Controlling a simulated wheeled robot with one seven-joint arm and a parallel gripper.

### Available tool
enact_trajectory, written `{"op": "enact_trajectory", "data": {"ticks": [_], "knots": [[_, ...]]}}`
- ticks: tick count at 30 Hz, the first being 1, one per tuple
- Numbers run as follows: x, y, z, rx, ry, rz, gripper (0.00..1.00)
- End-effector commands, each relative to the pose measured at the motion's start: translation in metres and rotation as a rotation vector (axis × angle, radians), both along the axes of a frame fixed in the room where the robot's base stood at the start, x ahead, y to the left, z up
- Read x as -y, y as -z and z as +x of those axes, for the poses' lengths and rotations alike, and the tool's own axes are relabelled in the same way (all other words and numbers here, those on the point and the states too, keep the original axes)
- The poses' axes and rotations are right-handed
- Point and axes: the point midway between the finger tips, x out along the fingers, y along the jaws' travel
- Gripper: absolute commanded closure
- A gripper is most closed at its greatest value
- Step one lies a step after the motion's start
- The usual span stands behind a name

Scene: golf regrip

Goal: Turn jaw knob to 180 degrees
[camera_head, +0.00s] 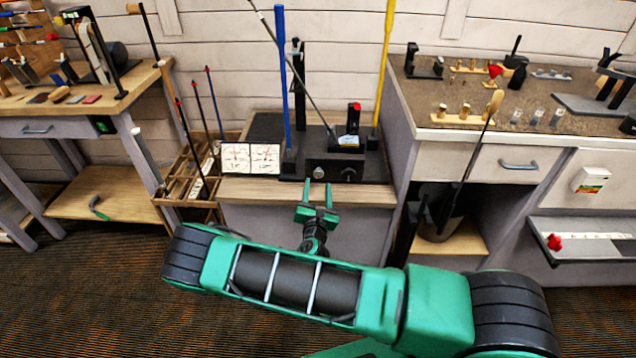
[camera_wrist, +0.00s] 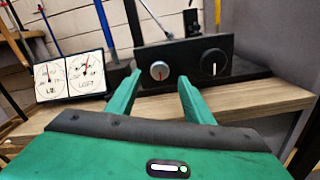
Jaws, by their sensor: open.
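A dark machine front (camera_wrist: 185,58) has two knobs, and I cannot tell which is the jaw knob. The left silver knob (camera_wrist: 159,70) has a small red mark near its lower side. The right black knob (camera_wrist: 214,62) has a white line standing about vertical. The same front shows on the bench in the head view (camera_head: 333,163). My gripper (camera_head: 317,187) is open and empty, just in front of the bench. In the wrist view its fingers (camera_wrist: 158,88) point toward the front, one on each side below the silver knob, and appear apart from it.
A two-dial display (camera_wrist: 70,75) stands left of the machine. A blue shaft (camera_head: 282,75) and a yellow shaft (camera_head: 384,60) rise beside it. The wooden bench top (camera_head: 245,188) has a bare front edge. A grey cabinet (camera_head: 402,125) stands close on the right.

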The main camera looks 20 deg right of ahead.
Motion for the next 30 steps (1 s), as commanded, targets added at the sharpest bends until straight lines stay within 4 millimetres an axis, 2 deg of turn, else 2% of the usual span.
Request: {"op": "enact_trajectory", "data": {"ticks": [6,12,30], "knots": [[-0.012,0.0,-0.037,-0.002,-0.002,-0.001,0.53],[-0.017,0.0,-0.054,-0.002,0.0,-0.002,0.53],[-0.017,-0.001,-0.057,0.001,0.007,0.005,0.53]]}}
